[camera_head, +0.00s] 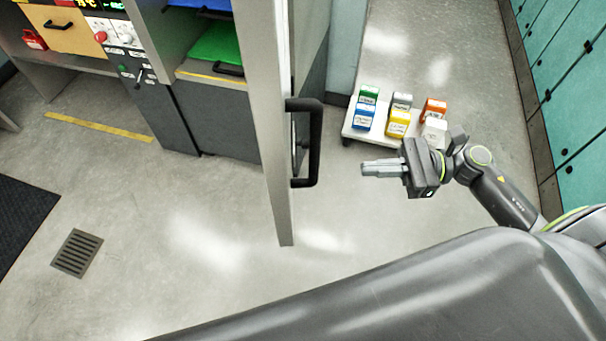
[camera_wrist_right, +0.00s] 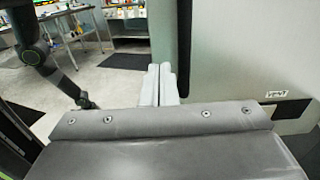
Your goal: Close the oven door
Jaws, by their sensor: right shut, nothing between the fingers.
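The oven door (camera_head: 268,110) stands swung open in the head view, seen nearly edge-on, with a black vertical handle (camera_head: 316,145) on its right side. My right gripper (camera_head: 368,169) is shut and empty. In the head view it appears to the right of the handle, with a gap between them. In the right wrist view the shut fingers (camera_wrist_right: 159,84) point forward, close to a dark vertical bar (camera_wrist_right: 184,45) that looks like the handle. A pale panel (camera_wrist_right: 250,60) fills the right of that view. My left gripper does not show clearly in the head view.
A low white cart (camera_head: 352,132) with several coloured boxes stands behind my right gripper. Teal lockers (camera_head: 570,70) line the right side. A cabinet with green (camera_head: 222,42) and blue trays is at upper left. A floor drain (camera_head: 77,252) and open floor lie at left.

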